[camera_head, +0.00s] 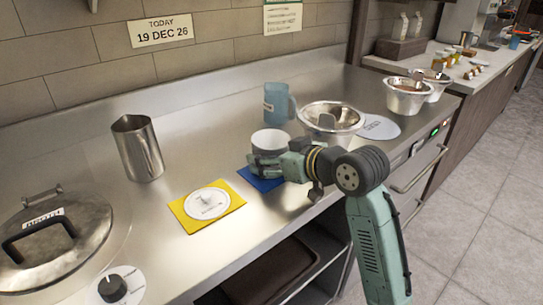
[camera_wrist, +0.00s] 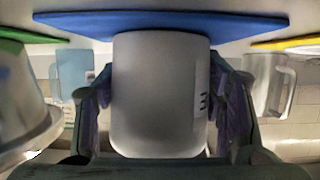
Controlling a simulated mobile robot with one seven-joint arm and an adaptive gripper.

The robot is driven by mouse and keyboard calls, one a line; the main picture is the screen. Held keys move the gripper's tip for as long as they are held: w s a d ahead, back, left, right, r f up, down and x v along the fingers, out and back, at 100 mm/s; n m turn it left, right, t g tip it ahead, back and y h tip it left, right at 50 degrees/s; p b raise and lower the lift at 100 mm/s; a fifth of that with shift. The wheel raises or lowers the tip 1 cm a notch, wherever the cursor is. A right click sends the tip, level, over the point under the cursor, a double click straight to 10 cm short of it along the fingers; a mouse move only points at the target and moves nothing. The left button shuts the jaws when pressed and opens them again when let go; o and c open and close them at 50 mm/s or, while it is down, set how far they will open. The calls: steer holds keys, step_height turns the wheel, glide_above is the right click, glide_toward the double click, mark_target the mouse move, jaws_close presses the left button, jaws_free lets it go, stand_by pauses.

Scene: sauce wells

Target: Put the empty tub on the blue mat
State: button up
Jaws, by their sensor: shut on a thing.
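The white tub (camera_head: 270,141) is held upright in my gripper (camera_head: 266,165); the fingers are shut around its sides. In the wrist view, which is upside down, the tub (camera_wrist: 158,95) fills the middle, with dark marks on one side. The blue mat (camera_head: 263,184) lies on the steel counter under the tub and is partly hidden by my gripper. In the wrist view, the tub's base overlaps the blue mat (camera_wrist: 85,23). I cannot tell if it touches. The inside of the tub is hidden.
A yellow mat (camera_head: 232,197) with a white round lid (camera_head: 206,204) lies left of the blue mat. A blue jug (camera_head: 277,104) and a steel bowl (camera_head: 345,113) stand behind. A steel pitcher (camera_head: 138,147) and a large lidded pot (camera_head: 60,235) stand left.

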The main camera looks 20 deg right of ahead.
steer(key=o, duration=1.5)
steer(key=shift+f, duration=0.1)
steer(key=shift+o, duration=0.2)
steer(key=shift+r, duration=0.25)
steer(key=b+v, duration=0.2)
steer(key=v, duration=1)
steer(key=shift+f, duration=0.1)
